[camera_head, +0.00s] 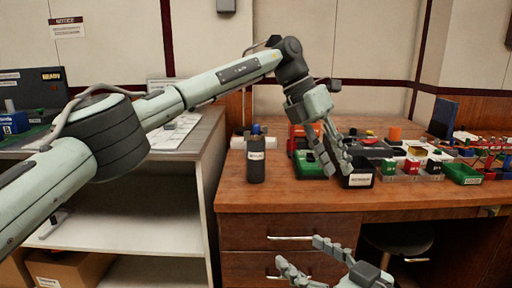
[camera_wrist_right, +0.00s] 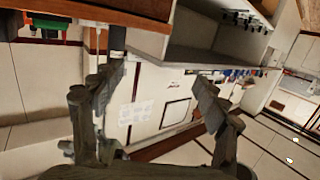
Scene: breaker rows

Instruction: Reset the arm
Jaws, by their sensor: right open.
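My left arm reaches in from the left across the head view. Its left gripper (camera_head: 339,172) points down over the desk, in front of the black labelled bin (camera_head: 358,174) and the green bin (camera_head: 308,165) in the picture. I cannot tell whether its fingers are apart or whether it touches a bin. My right gripper (camera_head: 299,250) is low in front of the desk drawers, with its fingers spread and nothing between them. In the right wrist view, the open right gripper (camera_wrist_right: 157,77) also shows empty, with cabinet panels and floor beyond.
The wooden desk (camera_head: 270,196) holds a dark bottle (camera_head: 256,160), an orange cup (camera_head: 395,134), small coloured breakers and a right-hand green tray (camera_head: 462,173). A white shelf unit (camera_head: 125,240) stands left. A dark stool (camera_head: 400,238) is under the desk. The desk's front strip is clear.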

